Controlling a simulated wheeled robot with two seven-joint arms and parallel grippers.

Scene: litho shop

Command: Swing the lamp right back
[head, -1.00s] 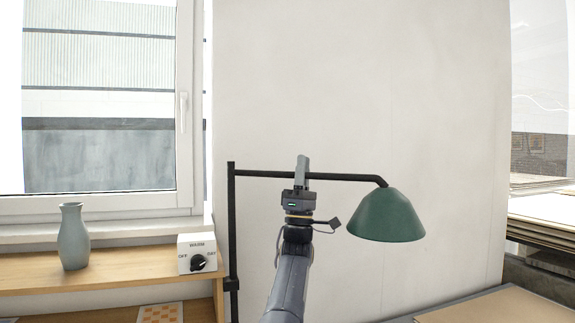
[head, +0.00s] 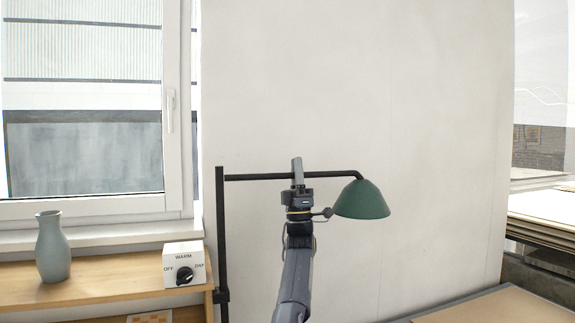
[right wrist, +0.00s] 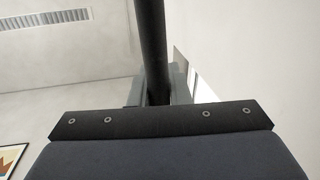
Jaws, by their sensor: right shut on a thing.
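The lamp has a green shade (head: 362,199) at the right end of a black horizontal arm (head: 255,177). The arm joins a black upright post (head: 221,240) at its left end. My right gripper (head: 297,173) is shut on the lamp arm, partway between post and shade. In the right wrist view the black bar (right wrist: 152,45) runs between the fingers. My left gripper is in neither view.
A wooden shelf (head: 95,285) at left holds a grey vase (head: 53,248) and a white box with a dial (head: 184,265). A window (head: 85,110) is behind it. A board-topped table (head: 480,308) is at lower right, with stacked sheets (head: 545,212) beyond. A plain wall is behind the lamp.

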